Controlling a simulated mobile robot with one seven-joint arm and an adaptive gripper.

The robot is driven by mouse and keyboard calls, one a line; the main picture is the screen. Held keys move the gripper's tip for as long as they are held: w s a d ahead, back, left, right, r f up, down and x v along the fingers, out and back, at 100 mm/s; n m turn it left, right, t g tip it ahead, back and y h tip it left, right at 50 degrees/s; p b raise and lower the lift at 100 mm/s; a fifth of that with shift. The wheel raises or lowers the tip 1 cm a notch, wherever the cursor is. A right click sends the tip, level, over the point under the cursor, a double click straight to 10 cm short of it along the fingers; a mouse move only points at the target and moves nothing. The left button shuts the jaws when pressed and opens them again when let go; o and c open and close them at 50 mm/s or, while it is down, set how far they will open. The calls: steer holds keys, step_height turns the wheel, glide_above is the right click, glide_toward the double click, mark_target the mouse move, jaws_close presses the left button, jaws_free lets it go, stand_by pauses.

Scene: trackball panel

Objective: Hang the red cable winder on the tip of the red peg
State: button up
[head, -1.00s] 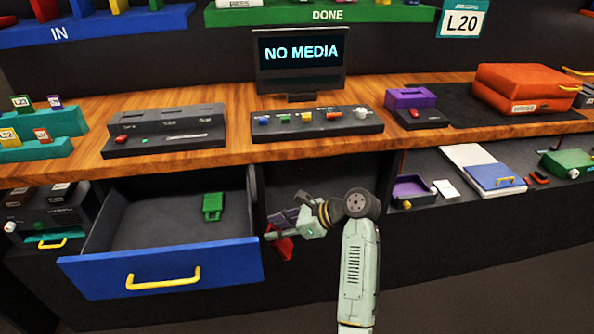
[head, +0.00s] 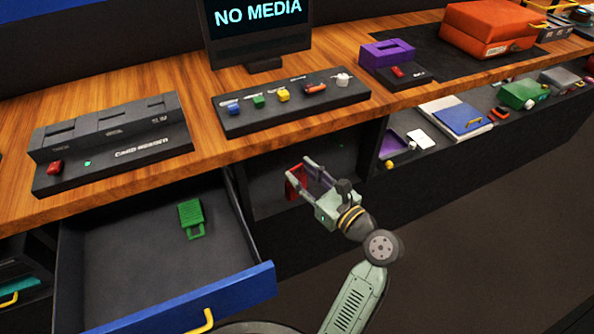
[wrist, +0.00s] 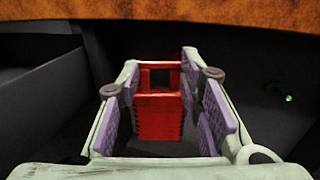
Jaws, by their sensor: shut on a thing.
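The red cable winder (head: 296,182) is a small flat block with an open loop at its far end. My gripper (head: 309,176) is shut on it, in front of the dark recess under the wooden counter. In the wrist view the winder (wrist: 160,112) stands between the purple finger pads, its loop pointing away from me. I cannot clearly make out the red peg in any view. A dim red patch shows just behind the loop in the wrist view, but I cannot tell what it is.
The open blue-fronted drawer (head: 190,302) is left of my gripper, with a green winder-like piece (head: 191,218) inside. The wooden counter edge (wrist: 200,18) passes above my gripper. A small green light (wrist: 289,98) glows to the right in the recess.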

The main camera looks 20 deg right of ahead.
steer(key=w+f+b, duration=0.1)
steer(key=w+b, duration=0.2)
steer(key=w, duration=0.6)
steer(key=shift+a+f, duration=0.15)
stand_by(0.6)
steer(key=shift+f, duration=0.15)
stand_by(0.6)
steer(key=o, duration=1.2)
steer(key=v, duration=1.2)
